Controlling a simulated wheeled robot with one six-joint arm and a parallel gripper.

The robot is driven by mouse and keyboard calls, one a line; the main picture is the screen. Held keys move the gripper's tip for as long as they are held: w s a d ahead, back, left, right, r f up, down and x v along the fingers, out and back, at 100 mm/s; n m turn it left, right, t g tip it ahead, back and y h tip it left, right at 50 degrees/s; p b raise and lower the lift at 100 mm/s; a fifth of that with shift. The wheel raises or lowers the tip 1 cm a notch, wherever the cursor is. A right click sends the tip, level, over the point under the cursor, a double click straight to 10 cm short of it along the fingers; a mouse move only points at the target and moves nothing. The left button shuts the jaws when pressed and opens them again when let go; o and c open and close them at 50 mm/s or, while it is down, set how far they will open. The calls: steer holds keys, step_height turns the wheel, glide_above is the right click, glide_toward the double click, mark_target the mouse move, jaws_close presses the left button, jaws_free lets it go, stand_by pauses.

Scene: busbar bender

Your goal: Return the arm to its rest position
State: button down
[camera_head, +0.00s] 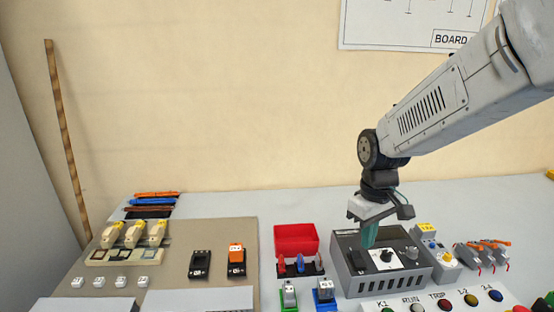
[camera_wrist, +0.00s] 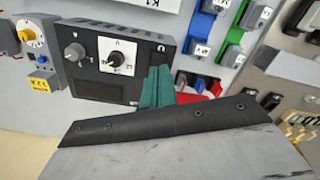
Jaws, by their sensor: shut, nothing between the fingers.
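My gripper (camera_head: 369,240) has teal fingers that are shut with nothing between them. It points down from my arm over the left part of a dark grey control box (camera_head: 354,285) with knobs. The fingers hide part of the box's top; I cannot tell whether they touch it. In the wrist view, the closed fingers of my gripper (camera_wrist: 157,88) show beside the box's panel (camera_wrist: 88,76), near its edge. My arm reaches in from the upper right.
A red bin (camera_head: 296,238) stands left of the box. A yellow-and-grey device (camera_head: 444,262) and orange-handled parts (camera_head: 484,252) stand to its right. Coloured buttons (camera_head: 445,306) line the front. A brown mat (camera_head: 205,230) with dark holders (camera_head: 201,262) lies left.

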steer(key=s+d+r+m+t, duration=0.1)
steer(key=s+r, duration=0.4)
steer(key=s, duration=0.5)
steer(key=s+r+m+t, duration=0.1)
steer(key=s+r+m, duration=0.3)
steer(key=s, duration=0.6)
steer(key=shift+s+d+r, duration=0.35)
steer(key=shift+d+r, duration=0.05)
steer(key=shift+r, duration=0.3)
stand_by(0.3)
